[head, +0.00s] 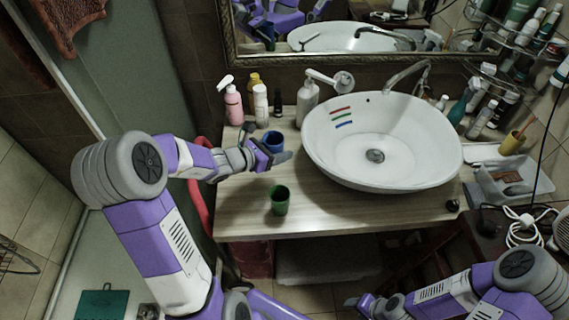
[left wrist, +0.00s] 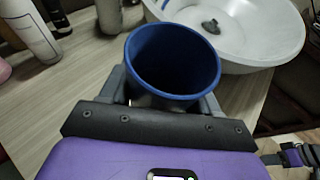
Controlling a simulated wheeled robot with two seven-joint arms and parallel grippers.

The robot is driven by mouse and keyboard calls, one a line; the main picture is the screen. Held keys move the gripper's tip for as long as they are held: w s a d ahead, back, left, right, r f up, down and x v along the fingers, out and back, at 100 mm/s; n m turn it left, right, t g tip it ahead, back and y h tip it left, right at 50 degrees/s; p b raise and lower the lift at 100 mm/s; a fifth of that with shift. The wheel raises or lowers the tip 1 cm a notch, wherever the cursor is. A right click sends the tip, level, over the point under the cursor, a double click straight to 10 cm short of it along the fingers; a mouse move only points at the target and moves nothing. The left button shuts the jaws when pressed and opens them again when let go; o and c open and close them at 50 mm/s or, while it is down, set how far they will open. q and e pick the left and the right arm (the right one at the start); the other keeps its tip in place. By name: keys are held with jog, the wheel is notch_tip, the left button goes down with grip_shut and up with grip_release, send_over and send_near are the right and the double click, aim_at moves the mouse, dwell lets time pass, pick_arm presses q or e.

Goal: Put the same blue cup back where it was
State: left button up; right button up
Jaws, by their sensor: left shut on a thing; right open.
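The blue cup (head: 273,141) is upright at the left of the counter, between the bottles and the basin. My left gripper (head: 268,152) is shut on it, and its fingers hide part of the cup. In the left wrist view the cup (left wrist: 172,62) shows its open, empty-looking mouth between the fingers of my left gripper (left wrist: 168,85). I cannot tell whether its base touches the counter. A green cup (head: 279,200) stands on the counter nearer the front edge. My right gripper (head: 368,305) is open and empty, low in front of the counter.
The white basin (head: 420,165) with coloured stripes stands right of the blue cup. A pink bottle (head: 234,105), a white pump bottle (head: 307,102) and other bottles stand behind it. The wooden counter (head: 330,212) is bare around the green cup. A clear tray (head: 500,185) is at the right.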

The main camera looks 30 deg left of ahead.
pick_arm(q)
jog(key=b, duration=0.2)
send_over(278, 176)
notch_tip(278, 176, down, 6)
jog(key=shift+f, duration=0.1)
notch_tip(278, 176, down, 3)
jog(key=shift+b, duration=0.6)
jog(key=shift+w+f, duration=0.1)
jog(key=shift+f, duration=0.2)
jog(key=shift+f, duration=0.1)
jog(key=o, duration=1)
jog(key=shift+o, duration=0.2)
